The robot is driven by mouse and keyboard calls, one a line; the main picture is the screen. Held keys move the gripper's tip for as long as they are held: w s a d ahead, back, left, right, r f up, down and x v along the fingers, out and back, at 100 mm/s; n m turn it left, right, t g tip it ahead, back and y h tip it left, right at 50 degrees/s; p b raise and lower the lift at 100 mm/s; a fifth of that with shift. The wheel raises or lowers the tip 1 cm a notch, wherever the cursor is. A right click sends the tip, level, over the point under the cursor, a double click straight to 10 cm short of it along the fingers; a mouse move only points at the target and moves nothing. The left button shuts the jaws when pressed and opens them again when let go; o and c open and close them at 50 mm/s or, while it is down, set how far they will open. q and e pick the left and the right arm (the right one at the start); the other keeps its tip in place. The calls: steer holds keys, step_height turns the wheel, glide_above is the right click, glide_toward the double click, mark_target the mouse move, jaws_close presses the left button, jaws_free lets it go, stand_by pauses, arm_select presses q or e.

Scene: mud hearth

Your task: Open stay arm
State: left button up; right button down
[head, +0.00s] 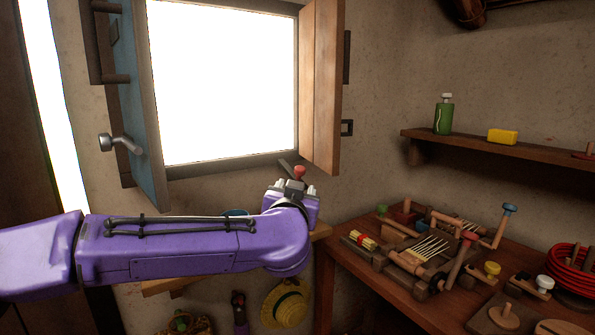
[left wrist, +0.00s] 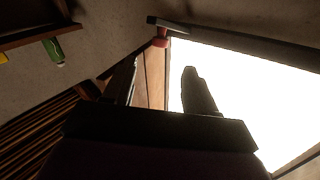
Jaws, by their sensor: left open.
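The stay arm is a short dark bar (head: 286,167) with a red knob (head: 299,171), at the lower right corner of the window frame. In the left wrist view the red knob (left wrist: 160,43) and the dark bar (left wrist: 167,24) show against the bright opening, just beyond my fingertips. My left gripper (head: 292,186) is right below the knob in the head view. In the left wrist view its two fingers (left wrist: 159,68) are spread apart with nothing between them, and the knob appears ahead of the gap. Whether a finger touches the knob cannot be told. My right gripper is not seen.
The wooden right shutter (head: 321,85) and blue left shutter (head: 143,110) stand open beside the bright window. A wall shelf (head: 480,145) holds a green bottle (head: 444,115) and yellow block (head: 502,136). A cluttered wooden table (head: 365,280) stands at right. A straw hat (head: 286,305) hangs below.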

mark_target(299, 172)
arm_select(q)
steer(key=w, duration=0.7)
steer(key=w+p, duration=0.1)
steer(key=w, duration=0.2)
steer(key=shift+w+d+r, duration=0.1)
steer(key=shift+w+r, duration=0.15)
steer(key=shift+w, duration=0.1)
jaws_close()
